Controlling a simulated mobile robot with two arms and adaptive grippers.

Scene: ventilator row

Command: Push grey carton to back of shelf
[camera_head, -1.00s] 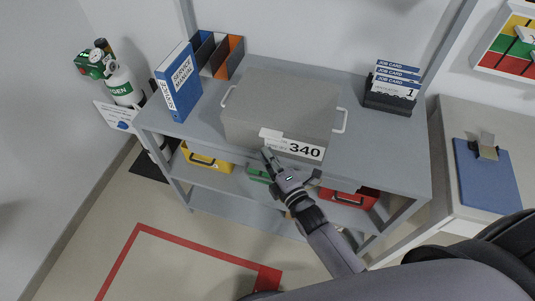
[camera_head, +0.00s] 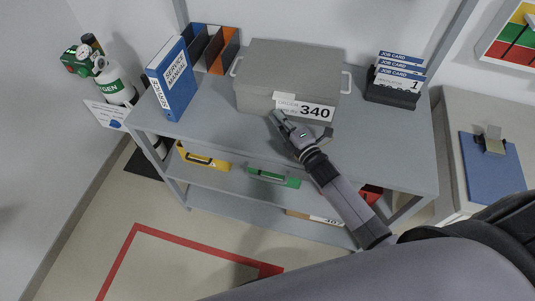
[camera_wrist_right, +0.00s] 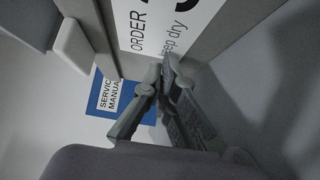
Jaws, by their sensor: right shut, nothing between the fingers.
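The grey carton (camera_head: 290,68) sits on the top of the grey shelf unit (camera_head: 215,128), towards its back, with white handles on its sides and a white label reading 340 on its front. My right gripper (camera_head: 276,114) is shut and empty, with its fingertips at the lower front of the carton beside the label. In the right wrist view the shut fingers (camera_wrist_right: 168,62) lie close to the label (camera_wrist_right: 172,25); whether they touch the carton I cannot tell. My left gripper does not show.
A blue service manual binder (camera_head: 172,82) and a file holder (camera_head: 212,50) stand left of the carton. A job card rack (camera_head: 393,88) stands to its right. Yellow (camera_head: 203,157) and green (camera_head: 273,178) bins sit on the shelf below. The top is bare in front of the carton.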

